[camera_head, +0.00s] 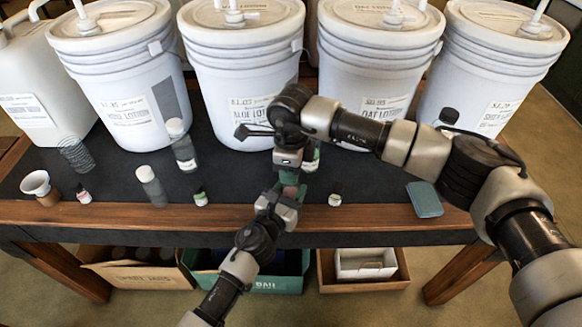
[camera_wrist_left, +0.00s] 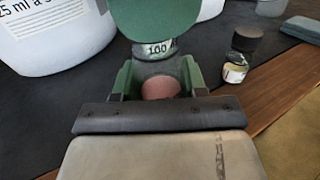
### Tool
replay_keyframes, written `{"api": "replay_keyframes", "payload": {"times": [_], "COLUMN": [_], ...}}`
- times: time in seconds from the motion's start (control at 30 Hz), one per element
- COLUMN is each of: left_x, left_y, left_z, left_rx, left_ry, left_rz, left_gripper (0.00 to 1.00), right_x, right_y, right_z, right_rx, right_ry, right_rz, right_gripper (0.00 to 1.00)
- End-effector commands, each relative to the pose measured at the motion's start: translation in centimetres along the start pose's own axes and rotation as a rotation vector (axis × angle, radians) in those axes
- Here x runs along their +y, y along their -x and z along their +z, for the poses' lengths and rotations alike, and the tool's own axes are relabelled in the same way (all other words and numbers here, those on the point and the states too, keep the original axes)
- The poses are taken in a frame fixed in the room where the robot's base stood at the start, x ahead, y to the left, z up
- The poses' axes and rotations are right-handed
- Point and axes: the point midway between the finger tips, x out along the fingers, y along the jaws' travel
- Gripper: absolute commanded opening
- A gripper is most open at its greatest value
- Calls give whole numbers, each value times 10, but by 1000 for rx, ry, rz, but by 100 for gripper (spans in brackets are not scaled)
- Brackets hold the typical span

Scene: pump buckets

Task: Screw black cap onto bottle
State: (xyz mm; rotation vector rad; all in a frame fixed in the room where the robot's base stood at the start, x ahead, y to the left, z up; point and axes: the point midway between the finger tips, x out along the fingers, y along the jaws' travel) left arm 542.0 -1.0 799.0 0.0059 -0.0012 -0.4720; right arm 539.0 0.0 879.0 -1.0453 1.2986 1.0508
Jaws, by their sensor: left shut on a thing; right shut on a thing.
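My left gripper (camera_head: 289,193) reaches up from the bottom of the head view and is shut on a small bottle. A reddish part of this bottle (camera_wrist_left: 160,88) shows between the green fingers in the left wrist view, with a grey part above it. My right gripper (camera_head: 289,175) comes from the right, directly above the left one, and points down. It is shut, and the small piece in it, apparently the black cap, is hidden by the fingers. The two grippers nearly meet, and I cannot tell whether cap and bottle touch.
Large white pump buckets (camera_head: 125,80) line the table's back.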

Motion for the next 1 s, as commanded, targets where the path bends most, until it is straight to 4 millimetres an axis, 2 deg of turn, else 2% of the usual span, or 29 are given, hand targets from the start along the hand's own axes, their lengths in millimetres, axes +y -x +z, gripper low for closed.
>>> {"api": "replay_keyframes", "payload": {"times": [0.03, 0.07, 0.2, 0.27, 0.5, 0.63, 0.77, 1.0], "left_x": [0, 0, 0, 0, 0, 0, 0, 0], "left_y": [0, 0, 0, 0, 0, 0, 0, 0], "left_z": [0, 0, 0, 0, 0, 0, 0, 0], "left_rx": [1, 1, 1, 1, 1, 1, 1, 1], "left_ry": [0, 0, 0, 0, -1, -1, -1, 0], "left_rz": [1, 1, 0, 0, 0, 0, 0, 0], "left_gripper": [0, 0, 0, 0, 0, 0, 0, 0], "right_x": [0, 0, 0, 0, 0, 0, -1, -1], "right_y": [0, 0, 0, 0, 0, 9, 30, 82], "right_z": [0, 0, 0, 0, 0, 0, 0, 0], "right_rx": [0, 0, 0, 0, 0, -1, -3, -2], "right_ry": [1, 2, 3, 3, 4, 5, 5, 4], "right_rz": [0, 0, 0, 0, 0, -2, -4, -4], "right_gripper": [6, 36, 57, 64, 64, 64, 64, 64]}}
